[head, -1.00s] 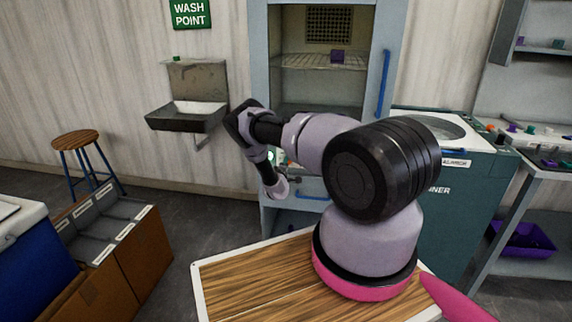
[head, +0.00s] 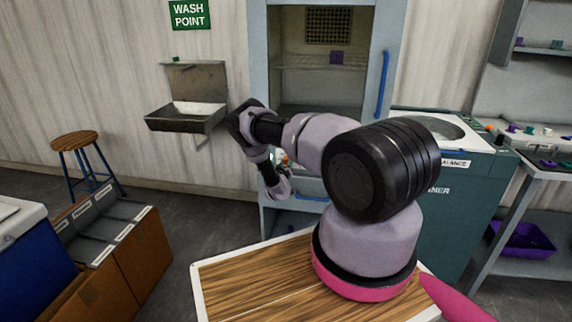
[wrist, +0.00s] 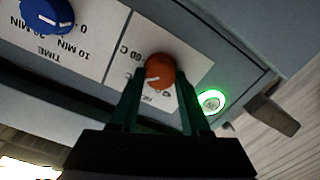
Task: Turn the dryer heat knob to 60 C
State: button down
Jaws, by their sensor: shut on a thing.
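The orange-brown heat knob (wrist: 160,66) is on the dryer's control panel in the wrist view, which shows the panel upside down. My gripper (wrist: 160,76) is shut on this knob, one dark green finger on each side. The knob's white mark points left in the picture, below the "60 C" label (wrist: 131,54). Other scale marks are partly hidden by the fingers. In the head view the dryer cabinet (head: 257,60) stands behind my arm, and my arm hides the knob and fingertips.
A blue timer knob (wrist: 48,14) is beside the heat dial, and a green-lit round button (wrist: 211,101) is on its other side. The cabinet has a blue handle (head: 382,84). A sink (head: 186,116) and stool (head: 75,141) stand to the left, a teal machine (head: 455,210) to the right.

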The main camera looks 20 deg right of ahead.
jog(key=m, duration=0.4)
jog(key=shift+s+d+m, duration=0.1)
jog(key=shift+m, duration=0.2)
jog(key=shift+f+m, duration=0.1)
jog(key=shift+m, duration=1.5)
jog(key=shift+c, duration=1.8)
grip_release()
jog(key=v, duration=1)
jog(key=shift+s, duration=0.4)
